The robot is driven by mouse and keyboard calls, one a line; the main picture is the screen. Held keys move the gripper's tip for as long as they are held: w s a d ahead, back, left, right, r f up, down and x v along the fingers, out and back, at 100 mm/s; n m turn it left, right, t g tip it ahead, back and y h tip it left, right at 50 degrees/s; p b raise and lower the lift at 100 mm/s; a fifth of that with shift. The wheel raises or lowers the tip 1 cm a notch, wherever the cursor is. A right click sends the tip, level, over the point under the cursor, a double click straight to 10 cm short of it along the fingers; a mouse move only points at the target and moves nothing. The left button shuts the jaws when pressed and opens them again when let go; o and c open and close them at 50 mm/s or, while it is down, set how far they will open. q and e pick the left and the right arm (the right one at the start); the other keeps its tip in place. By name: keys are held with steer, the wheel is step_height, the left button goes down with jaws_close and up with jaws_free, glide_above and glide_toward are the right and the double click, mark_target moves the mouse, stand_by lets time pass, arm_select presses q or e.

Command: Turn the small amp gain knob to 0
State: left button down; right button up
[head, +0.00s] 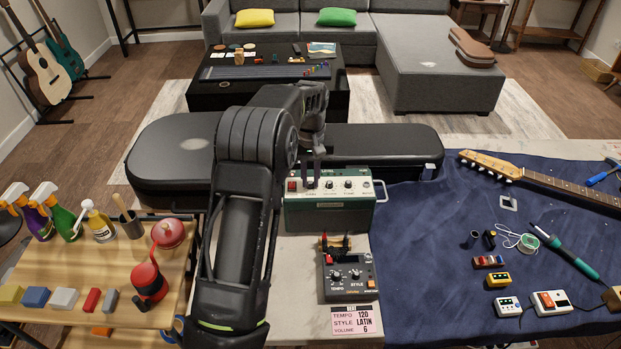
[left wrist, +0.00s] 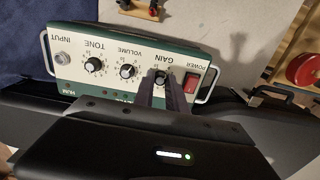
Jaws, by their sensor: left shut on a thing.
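The small green amp (head: 330,217) with a cream control panel stands on the light worktop, in front of a black guitar case. It also shows upside down in the left wrist view (left wrist: 82,85). Its gain knob (left wrist: 161,76) lies between the red power switch (left wrist: 192,80) and the volume knob (left wrist: 127,71). My left gripper (head: 312,184) reaches down over the panel, shut on the gain knob. The fingers (left wrist: 160,88) in the left wrist view cover much of the knob, and I cannot read its pointer. My right gripper is out of view.
A drum machine (head: 348,277) and a pink settings card (head: 357,321) lie in front of the amp. A blue cloth (head: 430,240) with a guitar neck, pedals and tools is to the right. A wooden table (head: 70,260) with bottles is to the left.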

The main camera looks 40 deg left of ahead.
mark_target(310, 182)
arm_select(q)
steer(key=shift+n, duration=1.2)
steer(key=c, duration=1.3)
jaws_free()
steer(key=shift+c, duration=0.2)
steer(key=shift+r+b, duration=0.7)
steer(key=shift+r, duration=3.2)
